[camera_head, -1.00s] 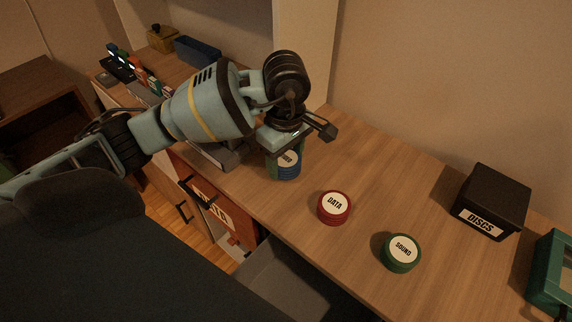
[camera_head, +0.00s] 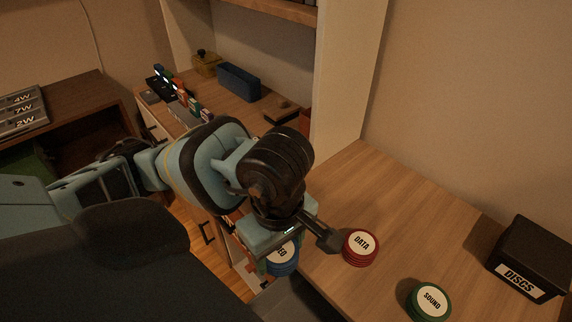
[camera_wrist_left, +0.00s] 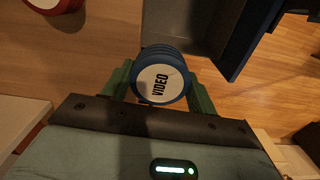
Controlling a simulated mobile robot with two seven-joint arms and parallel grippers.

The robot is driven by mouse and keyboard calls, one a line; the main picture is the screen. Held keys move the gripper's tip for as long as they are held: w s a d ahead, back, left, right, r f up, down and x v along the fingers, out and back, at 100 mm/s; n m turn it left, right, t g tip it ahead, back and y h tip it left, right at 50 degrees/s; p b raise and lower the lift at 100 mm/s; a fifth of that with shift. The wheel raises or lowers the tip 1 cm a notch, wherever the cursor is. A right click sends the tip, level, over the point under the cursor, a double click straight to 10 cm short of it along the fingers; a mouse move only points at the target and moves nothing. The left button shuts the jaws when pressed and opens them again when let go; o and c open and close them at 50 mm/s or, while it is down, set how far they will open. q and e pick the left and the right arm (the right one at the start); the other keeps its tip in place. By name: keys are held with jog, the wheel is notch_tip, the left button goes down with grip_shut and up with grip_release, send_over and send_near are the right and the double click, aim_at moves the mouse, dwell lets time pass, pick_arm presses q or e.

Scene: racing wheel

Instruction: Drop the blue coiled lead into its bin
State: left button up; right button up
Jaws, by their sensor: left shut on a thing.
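The blue coiled lead (camera_head: 283,262) has a white round label, which reads VIDEO in the left wrist view (camera_wrist_left: 160,83). My left gripper (camera_head: 290,256) is shut on it, with its green fingers on either side in the left wrist view. It holds the lead out by the desk's front edge, partly hidden by the wrist in the head view. An open grey drawer or bin (camera_head: 290,303) is below the desk edge; in the left wrist view it has a blue front (camera_wrist_left: 244,38) and lies just beyond the lead. I cannot read a label on it. My right gripper is not in view.
A red DATA coil (camera_head: 361,248) and a green SOUND coil (camera_head: 429,301) stand on the desk (camera_head: 385,200). A black DISCS box (camera_head: 528,260) is at the right. A blue box (camera_head: 238,82) and small items are at the back left.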

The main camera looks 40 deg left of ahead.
pick_arm(q)
jog(key=shift+w+m, duration=0.5)
jog(key=shift+m, duration=0.1)
jog(key=w+r+m, duration=0.2)
jog(key=w+m, duration=0.8)
jog(key=m, duration=0.4)
jog(key=shift+a, duration=0.45)
